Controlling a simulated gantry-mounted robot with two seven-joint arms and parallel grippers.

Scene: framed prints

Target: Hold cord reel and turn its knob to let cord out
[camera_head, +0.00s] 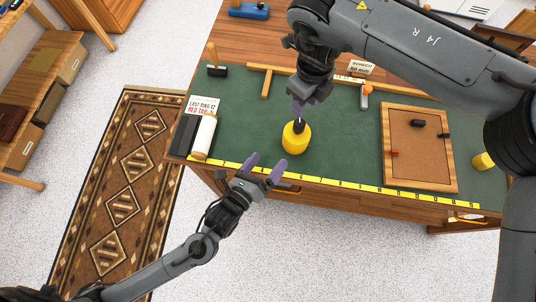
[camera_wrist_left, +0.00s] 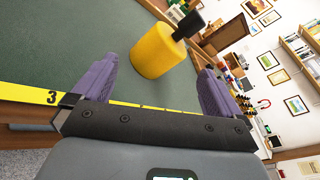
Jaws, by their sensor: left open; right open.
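The yellow cord reel (camera_head: 295,138) stands on the green mat of the table, with a dark knob (camera_head: 299,126) on top. In the left wrist view the reel (camera_wrist_left: 157,52) and its black knob (camera_wrist_left: 190,25) show beyond the fingers. My left gripper (camera_head: 265,170) is open and empty at the table's front edge, short of the reel and apart from it. It also shows in the left wrist view (camera_wrist_left: 155,85), with purple fingers spread. My right gripper (camera_head: 298,108) is above the reel, its fingertips close to the knob; I cannot tell whether they touch it. No cord is visible.
A framed board (camera_head: 418,165) lies to the right, with another yellow cylinder (camera_head: 484,161) past it. A white roll (camera_head: 204,137) and a sign (camera_head: 202,106) are at the left. A yellow ruler strip (camera_head: 345,184) runs along the front edge. A wooden T-shaped tool (camera_head: 267,83) lies behind.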

